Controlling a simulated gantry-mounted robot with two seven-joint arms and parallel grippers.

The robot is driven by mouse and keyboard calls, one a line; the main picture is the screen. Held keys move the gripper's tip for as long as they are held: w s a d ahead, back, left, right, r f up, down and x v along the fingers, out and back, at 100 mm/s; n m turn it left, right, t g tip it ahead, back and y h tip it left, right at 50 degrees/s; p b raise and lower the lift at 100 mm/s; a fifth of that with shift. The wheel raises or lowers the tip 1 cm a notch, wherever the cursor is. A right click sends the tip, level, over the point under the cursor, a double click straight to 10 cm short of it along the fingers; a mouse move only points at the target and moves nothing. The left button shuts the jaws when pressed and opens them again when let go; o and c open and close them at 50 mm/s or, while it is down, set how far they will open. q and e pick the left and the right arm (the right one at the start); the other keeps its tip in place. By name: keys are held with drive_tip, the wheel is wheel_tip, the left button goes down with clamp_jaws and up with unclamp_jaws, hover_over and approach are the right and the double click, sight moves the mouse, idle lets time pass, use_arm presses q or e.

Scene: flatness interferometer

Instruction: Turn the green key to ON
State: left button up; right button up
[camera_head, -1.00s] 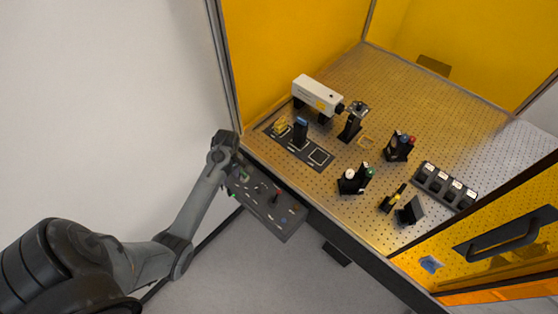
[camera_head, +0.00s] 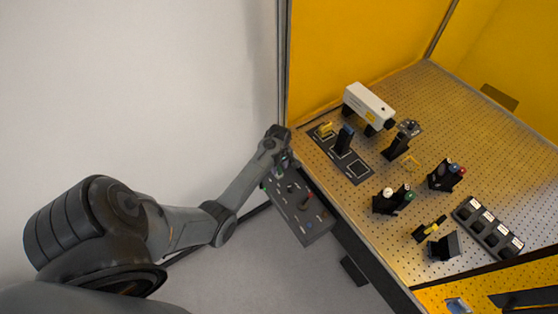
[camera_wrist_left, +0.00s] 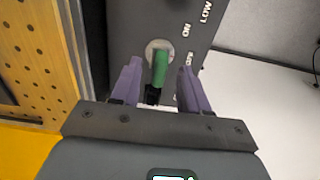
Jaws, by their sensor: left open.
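The green key (camera_wrist_left: 160,68) sits in a round silver lock on the dark control panel (camera_wrist_left: 130,22) in the left wrist view. The word ON is printed on the panel beyond the key, and part of another label shows beside it. My left gripper (camera_wrist_left: 157,83) is open, with its purple fingers on either side of the key. I cannot tell whether they touch it. In the head view the left gripper (camera_head: 284,160) is over the far end of the control panel (camera_head: 305,226) and hides the key. My right gripper is not in view.
The perforated optical table (camera_head: 425,110) lies right of the panel, holding a white laser box (camera_head: 369,105), several posts and a black holder row (camera_head: 487,228). Yellow walls and a metal frame post (camera_head: 283,65) stand close to my left gripper.

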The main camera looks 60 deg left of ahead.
use_arm(q)
drive_tip(key=shift+f, duration=1)
drive_tip(key=shift+c, duration=0.2)
clamp_jaws()
drive_tip(key=shift+r+n+p, duration=0.1)
drive_tip(key=shift+n+p, duration=0.3)
drive_tip(key=shift+n, duration=0.7)
